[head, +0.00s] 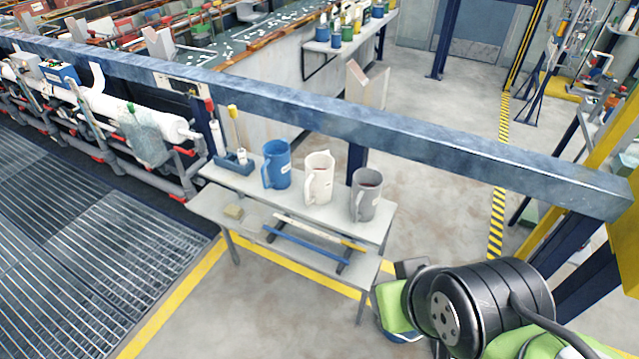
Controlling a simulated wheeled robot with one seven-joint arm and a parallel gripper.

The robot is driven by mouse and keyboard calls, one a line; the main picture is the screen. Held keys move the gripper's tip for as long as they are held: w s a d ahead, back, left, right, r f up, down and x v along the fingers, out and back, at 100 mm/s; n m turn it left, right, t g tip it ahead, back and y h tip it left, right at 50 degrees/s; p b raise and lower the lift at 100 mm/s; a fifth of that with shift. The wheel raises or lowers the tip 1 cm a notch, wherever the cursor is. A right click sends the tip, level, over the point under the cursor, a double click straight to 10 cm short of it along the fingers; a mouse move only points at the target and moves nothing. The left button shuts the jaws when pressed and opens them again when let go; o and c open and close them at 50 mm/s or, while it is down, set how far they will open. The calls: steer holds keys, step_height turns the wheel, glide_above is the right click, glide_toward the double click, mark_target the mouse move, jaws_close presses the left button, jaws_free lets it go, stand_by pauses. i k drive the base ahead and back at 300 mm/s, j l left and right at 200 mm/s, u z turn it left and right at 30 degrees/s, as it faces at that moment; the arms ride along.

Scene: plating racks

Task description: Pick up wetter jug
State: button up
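Three jugs stand upright in a row on a small grey bench. A blue jug (276,166) is at the left, a white jug (318,180) is in the middle, and a grey jug (366,196) is at the right. Each has a handle on its left side and a small label too small to read, so I cannot tell which is the wetter jug. The white and grey jugs show dark reddish contents or insides. My arm shows at the lower right, apart from the jugs. My gripper's fingers are not visible.
The bench (222,202) has a lower shelf with blue and yellow rods. A blue holder (234,162) with upright tools stands at its left end. Floor is clear in front.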

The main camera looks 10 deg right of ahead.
mark_target(318, 166)
steer(key=i+j+u, duration=0.1)
steer(key=i+u, duration=0.45)
steer(key=u, duration=0.2)
steer(key=i+l+u, duration=0.1)
steer(key=i+u, duration=0.25)
steer(key=k, duration=0.05)
